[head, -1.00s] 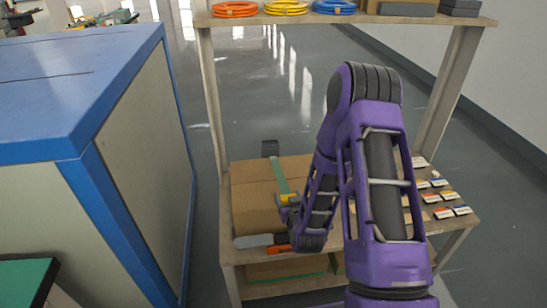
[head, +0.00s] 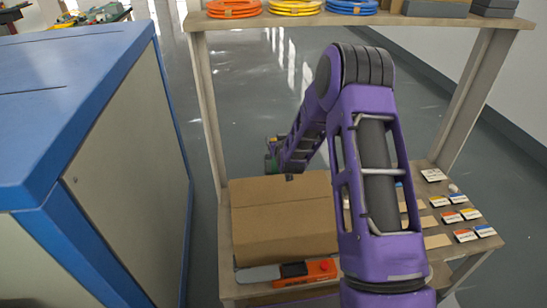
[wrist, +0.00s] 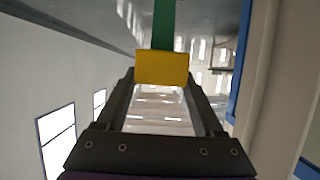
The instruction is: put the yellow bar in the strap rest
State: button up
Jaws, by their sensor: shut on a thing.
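My gripper (wrist: 161,76) is shut on the yellow bar (wrist: 161,67), which sits between its fingertips in the wrist view. A green strap (wrist: 164,24) runs from behind the bar to the top of that view. In the head view my gripper (head: 270,154) is small and beyond the far left edge of the cardboard box (head: 283,218); the bar is hard to make out there. A small dark piece (head: 290,177) shows at the box's far edge. I cannot tell whether it is the strap rest.
An orange tool (head: 306,272) and a grey slab (head: 257,275) lie at the bench's front. Small labelled cards (head: 466,236) lie at right. Coloured cable coils (head: 295,7) rest on the upper shelf. A blue-topped cabinet (head: 120,150) stands close at left.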

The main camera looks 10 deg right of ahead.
send_over(274, 159)
jog(key=f, duration=0.2)
notch_tip(274, 159, down, 9)
jog(key=shift+s+f+b, duration=0.1)
jog(key=shift+f+b, duration=0.1)
jog(key=shift+b, duration=0.55)
jog(key=shift+f, duration=0.1)
jog(key=shift+f, duration=0.1)
jog(key=o, duration=1.4)
jog(key=shift+c, duration=0.2)
jog(key=shift+s+r, duration=0.15)
jog(key=shift+r, duration=0.1)
jog(key=p+v, duration=0.1)
jog(key=v, duration=1)
jog(key=shift+s+r+p, duration=0.2)
jog(key=shift+s+p, duration=0.1)
jog(key=shift+p, duration=0.1)
